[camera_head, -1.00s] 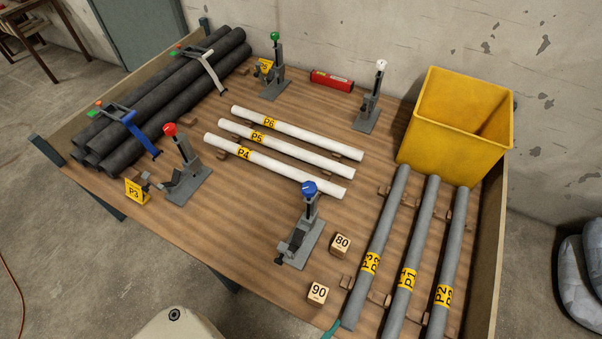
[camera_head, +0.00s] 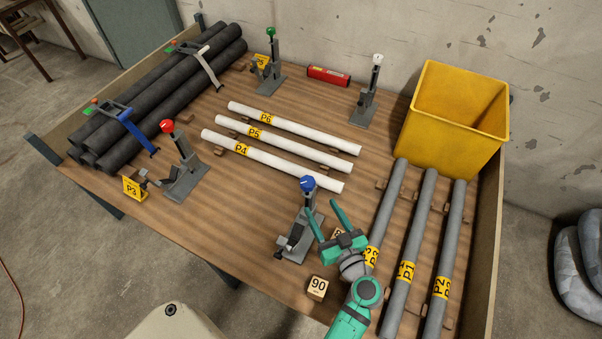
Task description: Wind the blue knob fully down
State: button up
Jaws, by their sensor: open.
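The blue knob (camera_head: 307,183) tops the upright post of a grey clamp stand (camera_head: 299,237) near the front middle of the table. Dark screw shaft shows beneath the knob. My gripper (camera_head: 325,214) is open and empty, its two teal fingers apart. In the picture it is just below and right of the knob, beside the stand's post, and it does not hold the knob. Whether a finger touches the stand cannot be told. My gripper and wrist hide most of one wooden number block.
Grey pipes (camera_head: 414,257) lie close on the right, before a yellow bin (camera_head: 452,115). White pipes (camera_head: 277,147) lie behind the blue-knob stand. A block marked 90 (camera_head: 317,288) sits in front. Stands with red (camera_head: 167,127), green (camera_head: 271,31) and white (camera_head: 377,59) knobs stand farther off.

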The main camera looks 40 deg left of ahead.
aim_at(304, 177)
jog(key=r, duration=0.1)
jog(key=a+r+n+y, duration=0.1)
jog(key=a+r+g, duration=0.1)
jog(key=shift+w+n+y, duration=0.35)
jog(key=shift+n+y, duration=0.05)
jog(key=shift+a+r, duration=0.2)
jog(key=shift+r, duration=0.1)
jog(key=shift+w+a+n, duration=0.15)
jog(key=shift+a+n, duration=0.15)
jog(key=x, duration=1)
jog(key=shift+c, duration=0.7)
jog(key=shift+g, duration=0.3)
jog(key=c, duration=0.9)
